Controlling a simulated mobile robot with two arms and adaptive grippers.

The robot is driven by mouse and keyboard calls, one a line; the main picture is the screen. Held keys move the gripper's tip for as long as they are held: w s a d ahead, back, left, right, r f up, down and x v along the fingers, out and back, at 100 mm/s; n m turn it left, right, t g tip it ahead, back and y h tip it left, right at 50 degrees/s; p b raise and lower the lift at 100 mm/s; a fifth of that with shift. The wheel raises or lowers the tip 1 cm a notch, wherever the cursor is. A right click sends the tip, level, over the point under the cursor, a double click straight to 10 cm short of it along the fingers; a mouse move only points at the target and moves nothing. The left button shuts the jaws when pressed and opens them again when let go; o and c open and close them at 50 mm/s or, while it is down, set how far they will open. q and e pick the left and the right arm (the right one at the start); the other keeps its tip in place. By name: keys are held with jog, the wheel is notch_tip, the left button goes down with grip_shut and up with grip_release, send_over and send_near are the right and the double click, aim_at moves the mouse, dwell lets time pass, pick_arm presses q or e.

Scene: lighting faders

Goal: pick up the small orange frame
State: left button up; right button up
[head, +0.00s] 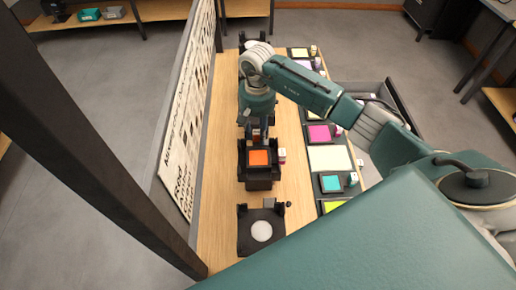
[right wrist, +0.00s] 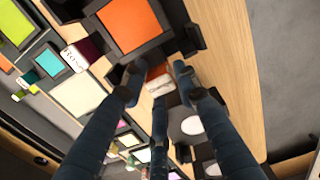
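The small orange frame (head: 259,158), an orange panel in a dark border, rests on a black stand on the wooden bench. It also shows large at the top of the right wrist view (right wrist: 130,22). My right gripper (head: 256,122) points down just beyond the frame's far edge. In the right wrist view its fingers (right wrist: 158,78) are spread around a small orange block with a white label (right wrist: 160,85), with gaps visible at the sides. I cannot tell whether this block is joined to the frame. My left gripper is not in view.
A maroon labelled block (head: 282,155) stands just right of the frame. A black stand with a white disc (head: 261,231) is nearer. A row of coloured frames, including teal (head: 331,183) and magenta (head: 319,134), lines the right side. A tall printed panel (head: 187,112) borders the left.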

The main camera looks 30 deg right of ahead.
grip_shut()
jog(key=shift+r, duration=0.1)
jog(key=shift+r, duration=0.1)
notch_tip(320, 180, up, 20)
jog(key=b, duration=0.4)
dwell(0.4)
